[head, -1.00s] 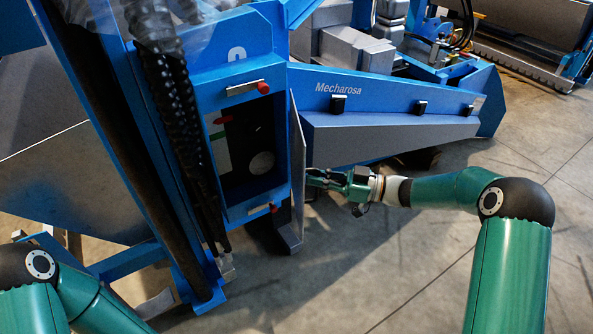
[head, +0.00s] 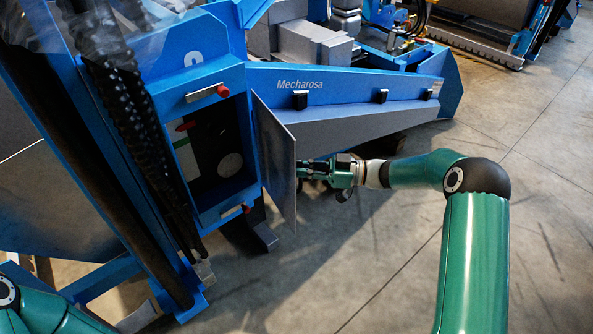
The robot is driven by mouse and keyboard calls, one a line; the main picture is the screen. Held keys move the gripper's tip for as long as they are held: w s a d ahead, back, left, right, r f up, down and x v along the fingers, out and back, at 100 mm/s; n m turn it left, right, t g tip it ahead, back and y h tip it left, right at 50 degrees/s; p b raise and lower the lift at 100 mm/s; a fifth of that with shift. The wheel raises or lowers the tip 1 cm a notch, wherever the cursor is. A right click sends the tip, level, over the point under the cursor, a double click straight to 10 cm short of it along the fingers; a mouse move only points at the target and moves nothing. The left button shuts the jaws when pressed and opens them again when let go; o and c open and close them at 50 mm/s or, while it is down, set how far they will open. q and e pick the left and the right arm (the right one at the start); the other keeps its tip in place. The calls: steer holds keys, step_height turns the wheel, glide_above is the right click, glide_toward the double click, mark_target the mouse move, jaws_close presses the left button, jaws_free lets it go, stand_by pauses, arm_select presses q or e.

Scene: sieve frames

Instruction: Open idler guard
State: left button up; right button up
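The idler guard (head: 275,162) is a thin grey panel hinged on the right side of a blue housing (head: 195,108). It stands swung out, and the dark opening (head: 212,158) behind it is exposed. My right gripper (head: 305,170) is at the outer right side of the panel, close to its free edge. The panel may hide the fingertips, so I cannot tell whether they touch it or are closed. My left arm shows only at the lower left corner, and its gripper is out of view.
A blue and grey conveyor beam marked Mecharosa (head: 345,85) runs right behind my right gripper. Black ribbed hoses (head: 125,105) hang left of the opening. Two latches with red knobs (head: 222,91) sit above and below it. The concrete floor (head: 340,260) is clear at the front.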

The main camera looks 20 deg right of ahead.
steer(key=o, duration=0.4)
steer(key=shift+s, duration=0.1)
steer(key=shift+d, duration=0.15)
steer(key=v, duration=1.1)
steer(key=shift+s+d, duration=0.2)
steer(key=shift+d, duration=0.1)
